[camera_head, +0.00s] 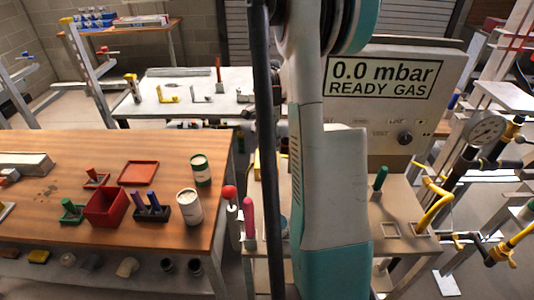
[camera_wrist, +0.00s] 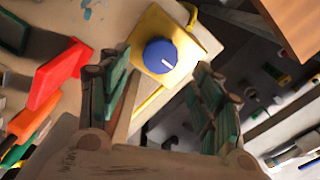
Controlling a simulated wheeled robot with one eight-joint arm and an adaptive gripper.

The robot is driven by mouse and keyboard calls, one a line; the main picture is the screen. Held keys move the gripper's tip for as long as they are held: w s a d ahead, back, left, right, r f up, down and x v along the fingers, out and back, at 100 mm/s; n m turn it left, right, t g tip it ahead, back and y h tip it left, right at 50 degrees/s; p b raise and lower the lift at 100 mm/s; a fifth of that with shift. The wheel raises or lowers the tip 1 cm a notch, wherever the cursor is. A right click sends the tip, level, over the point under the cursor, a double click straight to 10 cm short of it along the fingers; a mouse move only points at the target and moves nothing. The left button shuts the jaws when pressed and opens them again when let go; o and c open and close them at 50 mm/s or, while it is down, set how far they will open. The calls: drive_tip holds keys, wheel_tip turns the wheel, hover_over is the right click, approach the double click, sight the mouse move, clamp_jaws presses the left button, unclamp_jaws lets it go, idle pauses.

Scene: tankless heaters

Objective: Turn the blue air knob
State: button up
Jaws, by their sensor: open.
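The blue air knob (camera_wrist: 160,55) shows in the wrist view, round with a short white mark on its face. It sits on a yellow square plate (camera_wrist: 194,44) on a beige surface. My gripper (camera_wrist: 160,72) is open, with one green-padded finger on the left and one on the right. The knob lies ahead, roughly between the fingertips in the picture, and no finger visibly touches it. In the head view my arm covers the middle, and neither the knob nor my gripper can be made out there.
In the wrist view a red block (camera_wrist: 58,74) and an orange piece (camera_wrist: 34,118) stand left of the fingers. In the head view a grey gas panel (camera_head: 375,120) reads "0.0 mbar READY GAS". A wooden table (camera_head: 60,190) with containers stands at left.

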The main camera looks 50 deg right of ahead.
sight(267, 156)
wheel_tip(267, 156, down, 5)
drive_tip(key=shift+r+b, duration=0.1)
drive_tip(key=shift+b, duration=0.45)
drive_tip(key=c, duration=1.1)
